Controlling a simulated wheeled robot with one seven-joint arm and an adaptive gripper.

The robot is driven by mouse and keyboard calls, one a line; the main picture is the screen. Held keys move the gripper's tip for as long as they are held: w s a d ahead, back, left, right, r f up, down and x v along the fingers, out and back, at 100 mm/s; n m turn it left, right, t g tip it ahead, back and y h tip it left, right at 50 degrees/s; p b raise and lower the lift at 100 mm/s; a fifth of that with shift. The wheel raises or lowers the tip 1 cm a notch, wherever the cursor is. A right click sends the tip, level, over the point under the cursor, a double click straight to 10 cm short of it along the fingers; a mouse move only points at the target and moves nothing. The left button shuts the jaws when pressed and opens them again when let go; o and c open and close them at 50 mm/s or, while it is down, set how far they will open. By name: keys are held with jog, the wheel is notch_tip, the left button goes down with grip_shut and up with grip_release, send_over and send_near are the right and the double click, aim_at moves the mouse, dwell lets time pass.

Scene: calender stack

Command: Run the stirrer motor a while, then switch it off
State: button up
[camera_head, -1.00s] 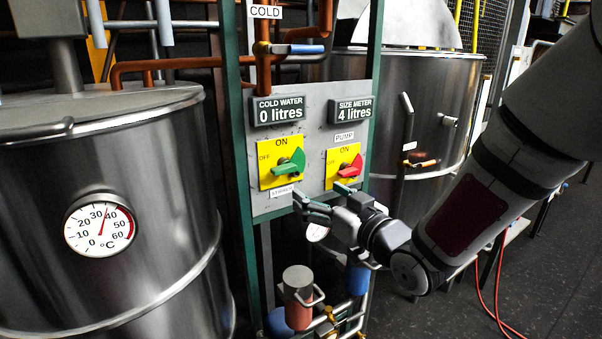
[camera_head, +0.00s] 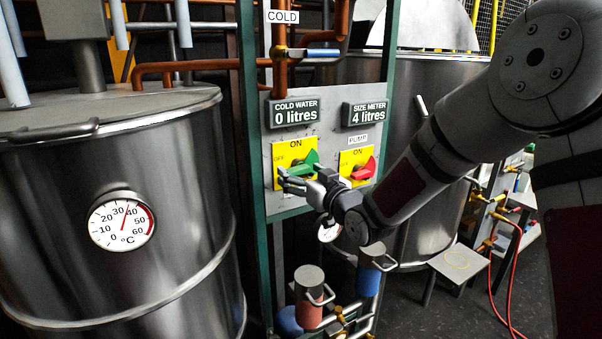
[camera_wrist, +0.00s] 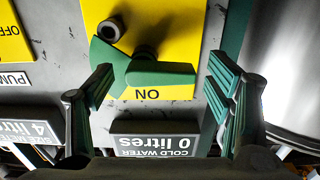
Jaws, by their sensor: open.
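The green switch knob (camera_head: 304,163) sits on a yellow plate (camera_head: 280,151) marked ON at the top and OFF at the left. In the head view its handle slants up to the right; I cannot tell its exact setting. My gripper (camera_head: 288,181) is at the lower part of this plate and hides the label below it. In the wrist view, upside down, the green knob (camera_wrist: 160,73) lies between the spread fingers of my gripper (camera_wrist: 162,75), with a gap on both sides. I see no clear contact.
The red pump knob (camera_head: 364,169) is close on the right. Above are the cold water display (camera_head: 295,112), reading 0 litres, and the size meter display (camera_head: 368,113), reading 4 litres. A steel tank (camera_head: 60,190) with a dial thermometer (camera_head: 122,222) stands left. Pipes and valves are below the panel.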

jog(key=shift+w+a, duration=0.15)
jog(key=shift+w, duration=0.05)
jog(key=c, duration=1.2)
jog(key=shift+o, duration=0.2)
